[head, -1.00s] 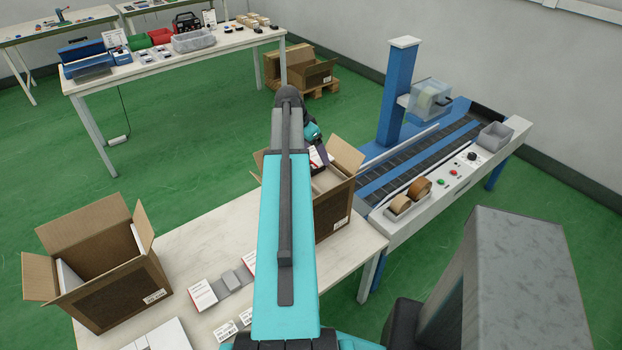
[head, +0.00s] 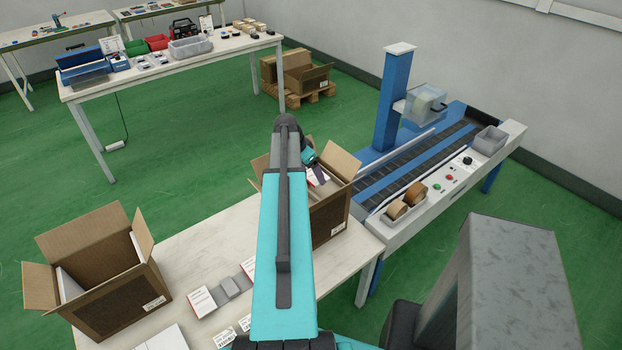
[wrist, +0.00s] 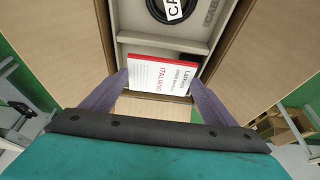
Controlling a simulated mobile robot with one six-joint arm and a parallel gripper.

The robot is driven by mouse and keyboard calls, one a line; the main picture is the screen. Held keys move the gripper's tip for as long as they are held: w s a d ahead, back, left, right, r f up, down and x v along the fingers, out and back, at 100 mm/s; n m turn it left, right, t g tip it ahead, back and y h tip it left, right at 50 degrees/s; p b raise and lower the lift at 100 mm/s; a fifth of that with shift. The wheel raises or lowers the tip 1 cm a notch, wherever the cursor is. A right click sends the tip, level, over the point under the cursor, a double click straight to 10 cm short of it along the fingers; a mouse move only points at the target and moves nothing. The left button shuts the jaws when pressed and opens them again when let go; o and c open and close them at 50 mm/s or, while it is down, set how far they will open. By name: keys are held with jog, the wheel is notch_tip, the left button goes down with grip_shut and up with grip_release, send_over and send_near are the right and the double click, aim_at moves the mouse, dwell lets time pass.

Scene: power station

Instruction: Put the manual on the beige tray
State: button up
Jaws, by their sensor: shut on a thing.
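The manual is inside the open cardboard box (head: 330,221), over the near end of the beige tray (wrist: 138,41). The tray has compartments, and a round black item sits in the far one. I cannot tell whether the manual touches the tray. In the head view, my arm hides part of the box and most of the gripper.
A second open box (head: 110,290) stands at the table's left. White-and-red booklets and grey blocks (head: 230,287) lie between the boxes. A conveyor station (head: 400,165) adjoins the table on the right. The box flaps stand up close around my gripper.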

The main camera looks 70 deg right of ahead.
aim_at(310, 176)
jog(key=shift+f+p, duration=0.7)
jog(key=shift+f, duration=1.2)
jog(key=shift+f, duration=0.1)
jog(key=o, duration=1)
jog(key=shift+r, duration=0.2)
jog(key=shift+b+v, duration=1.7)
jog(key=shift+v, duration=4.25)
jog(key=shift+s, duration=0.1)
